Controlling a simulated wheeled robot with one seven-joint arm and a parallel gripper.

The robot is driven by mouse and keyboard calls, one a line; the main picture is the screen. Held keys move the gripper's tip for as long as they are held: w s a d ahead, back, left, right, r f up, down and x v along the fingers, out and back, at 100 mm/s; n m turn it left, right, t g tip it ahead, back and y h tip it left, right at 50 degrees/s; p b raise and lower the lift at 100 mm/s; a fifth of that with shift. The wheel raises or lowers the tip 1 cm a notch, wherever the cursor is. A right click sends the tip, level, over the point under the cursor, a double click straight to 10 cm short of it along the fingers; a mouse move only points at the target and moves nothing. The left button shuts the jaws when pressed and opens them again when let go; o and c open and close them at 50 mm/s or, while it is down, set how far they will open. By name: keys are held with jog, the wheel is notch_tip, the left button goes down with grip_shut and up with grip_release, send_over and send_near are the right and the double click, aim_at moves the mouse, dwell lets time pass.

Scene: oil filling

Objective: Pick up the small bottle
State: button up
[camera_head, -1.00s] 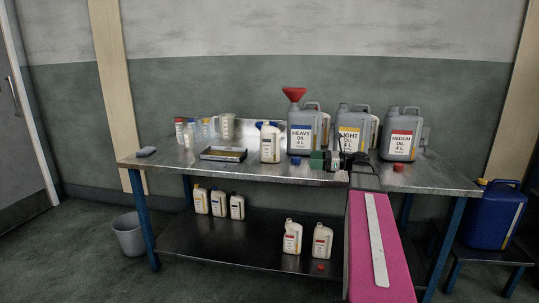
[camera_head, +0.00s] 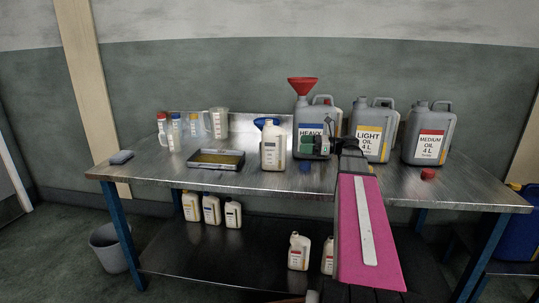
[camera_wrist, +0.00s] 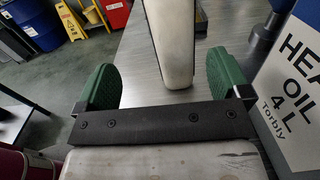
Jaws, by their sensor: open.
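A small white bottle (camera_head: 273,147) with a label stands upright on the metal table in the head view. My gripper (camera_head: 308,145) is just to its right, in front of the Heavy Oil canister. In the wrist view the pale bottle (camera_wrist: 172,45) lies ahead, between the lines of the two green fingers. My gripper (camera_wrist: 165,80) is open there, with nothing held. I cannot tell whether the bottle's lower end is within the finger gap. More small bottles (camera_head: 211,209) stand on the lower shelf.
The Heavy Oil canister (camera_head: 308,128) with a red funnel (camera_head: 302,86) stands close behind my gripper. Light (camera_head: 373,130) and Medium (camera_head: 428,134) Oil canisters stand right. A blue cap (camera_head: 305,167) lies near the bottle.

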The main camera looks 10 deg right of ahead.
aim_at(278, 141)
jog(key=x, duration=0.5)
jog(key=w+x, duration=0.1)
jog(key=x, duration=0.5)
jog(key=shift+w+d, duration=0.15)
jog(key=shift+w, duration=0.1)
jog(key=c, duration=1.5)
